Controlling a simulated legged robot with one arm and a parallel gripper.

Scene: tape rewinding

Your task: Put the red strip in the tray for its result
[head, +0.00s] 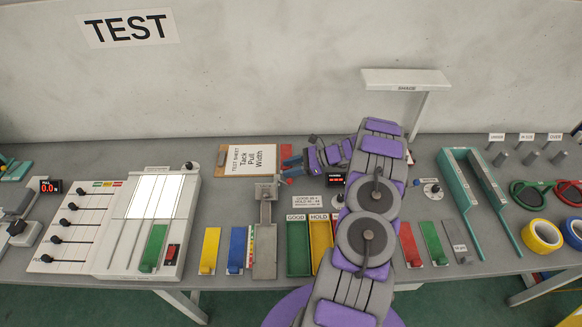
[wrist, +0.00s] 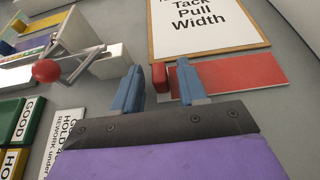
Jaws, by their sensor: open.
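The red strip (wrist: 240,74) lies flat beside the test sheet clipboard in the wrist view, with a raised red tab (wrist: 160,78) at its left end. In the head view a bit of the red strip (head: 286,150) shows at the clipboard's right edge. My gripper (wrist: 158,84) is open, its blue fingers on either side of the tab in the picture; contact cannot be told. My gripper also shows in the head view (head: 291,168). The green GOOD tray (head: 298,262) and yellow HOLD tray (head: 320,232) stand nearer; my arm covers the area to their right.
The test sheet clipboard (head: 247,160) lies behind a grey device (head: 265,235) with a red-knobbed lever (wrist: 46,70). Yellow (head: 210,250) and blue (head: 237,248) strips lie left of it. A lit panel (head: 155,197) is further left. A shade stand (head: 407,80) rises at the back.

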